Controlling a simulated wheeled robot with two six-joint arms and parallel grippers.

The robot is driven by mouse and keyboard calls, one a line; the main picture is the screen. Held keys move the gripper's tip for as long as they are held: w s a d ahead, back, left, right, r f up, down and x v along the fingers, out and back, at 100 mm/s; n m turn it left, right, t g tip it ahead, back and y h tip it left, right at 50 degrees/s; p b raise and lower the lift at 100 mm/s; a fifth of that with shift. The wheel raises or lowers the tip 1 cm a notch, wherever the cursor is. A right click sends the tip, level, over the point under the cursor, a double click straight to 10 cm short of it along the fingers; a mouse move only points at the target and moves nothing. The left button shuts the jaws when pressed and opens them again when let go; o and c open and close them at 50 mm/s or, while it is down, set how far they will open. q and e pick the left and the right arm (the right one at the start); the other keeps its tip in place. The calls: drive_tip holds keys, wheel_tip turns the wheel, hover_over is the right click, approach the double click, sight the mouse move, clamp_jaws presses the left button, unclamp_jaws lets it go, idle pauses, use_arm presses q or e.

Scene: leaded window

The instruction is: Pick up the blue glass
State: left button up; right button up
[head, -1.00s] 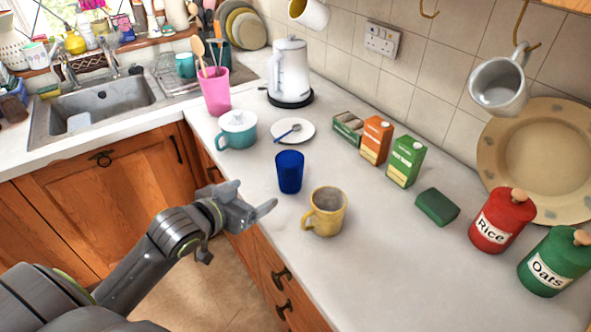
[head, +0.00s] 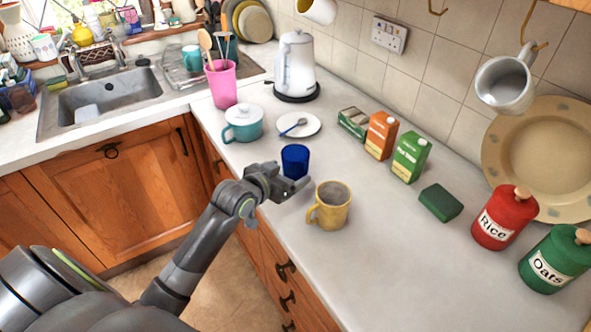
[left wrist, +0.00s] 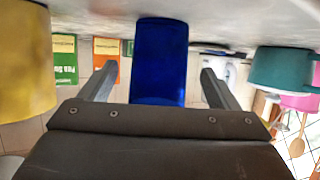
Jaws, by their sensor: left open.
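The blue glass (head: 295,158) stands upright on the counter, between the teal lidded pot and the yellow mug. In the left wrist view the blue glass (left wrist: 159,62) appears upside down, centred between the two fingers. My left gripper (head: 288,187) is open, just in front of the glass at the counter's front edge, and hides its lower part. In the left wrist view the left gripper (left wrist: 157,88) shows a finger on either side of the glass, with gaps. I cannot tell whether the glass is fully between the fingertips. My right gripper is not in view.
The yellow mug (head: 330,207) stands close on the right of the gripper. The teal pot (head: 243,123) and a saucer with a spoon (head: 299,125) are behind. Cartons (head: 380,135), a green block (head: 440,202) and canisters (head: 502,218) stand further right. The right foreground counter is clear.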

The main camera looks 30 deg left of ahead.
use_arm(q)
drive_tip(key=shift+p+x, duration=0.45)
drive_tip(key=shift+x, duration=1.9)
drive_tip(key=shift+c, duration=0.4)
drive_tip(key=c, duration=1.1)
